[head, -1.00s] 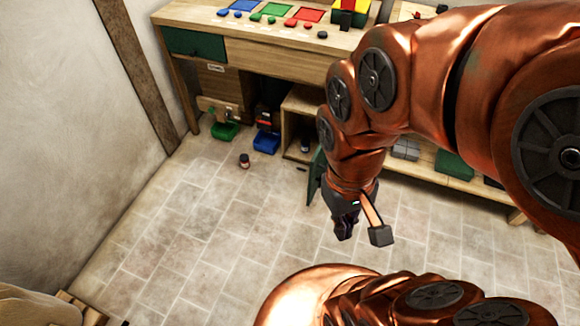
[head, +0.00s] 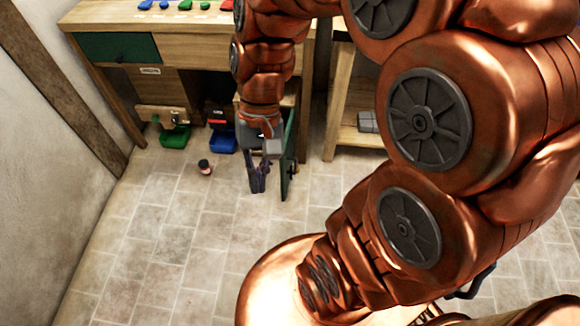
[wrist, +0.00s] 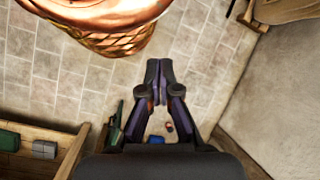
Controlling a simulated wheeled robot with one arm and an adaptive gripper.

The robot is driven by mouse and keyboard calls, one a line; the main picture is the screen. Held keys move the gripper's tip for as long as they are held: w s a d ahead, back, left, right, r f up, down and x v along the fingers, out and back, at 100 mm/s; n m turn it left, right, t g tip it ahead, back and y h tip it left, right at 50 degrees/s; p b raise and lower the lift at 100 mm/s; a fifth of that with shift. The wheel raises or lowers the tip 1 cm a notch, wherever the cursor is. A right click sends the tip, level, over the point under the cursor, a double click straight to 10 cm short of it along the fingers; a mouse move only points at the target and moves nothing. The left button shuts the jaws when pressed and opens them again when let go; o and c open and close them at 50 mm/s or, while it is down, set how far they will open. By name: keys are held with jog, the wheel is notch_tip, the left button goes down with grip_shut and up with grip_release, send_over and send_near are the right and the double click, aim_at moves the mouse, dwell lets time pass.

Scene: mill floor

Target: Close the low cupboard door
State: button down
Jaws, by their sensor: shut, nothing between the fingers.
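The low cupboard (head: 288,88) stands under the workbench, mostly hidden behind my arm. Its dark green door (head: 288,158) stands open, jutting out toward me and seen nearly edge-on, with a small knob on its right face. My gripper (head: 257,190) points down just left of the door, over the floor in front of the cupboard. Its fingers are together and empty. In the wrist view the closed fingertips (wrist: 158,68) are in the middle and the green door (wrist: 113,126) is to their left. I cannot tell whether gripper and door touch.
A small dark jar (head: 205,167) stands on the floor left of my gripper. A green bin (head: 174,136) and a blue bin (head: 222,141) are under the workbench (head: 190,52). A low shelf (head: 348,138) stands right of the cupboard.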

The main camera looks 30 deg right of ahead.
aim_at(293, 159)
jog(key=w+d+f+m+y+b, duration=0.2)
jog(key=w+f+m+y+b, duration=0.5)
jog(key=w+f, duration=0.55)
jog(key=w+d+f+m+t+y+b, duration=0.45)
jog(key=w+d+f+b, duration=0.35)
jog(key=w+d+f, duration=0.35)
jog(key=s+d+f+m+t+h+b, duration=0.15)
jog(key=d+f+m+t+b, duration=0.4)
jog(key=d+f, duration=0.85)
jog(key=s+d+f+m+t+h+b, duration=0.15)
jog(key=d+f+m+t+b, duration=0.65)
jog(key=f, duration=0.9)
jog(key=w+a+n+g, duration=0.1)
jog(key=w+a, duration=0.6)
jog(key=w, duration=0.2)
jog(key=shift+w+a+g+y, duration=0.2)
jog(key=shift+a+g+y, duration=0.15)
jog(key=shift+g+y, duration=0.1)
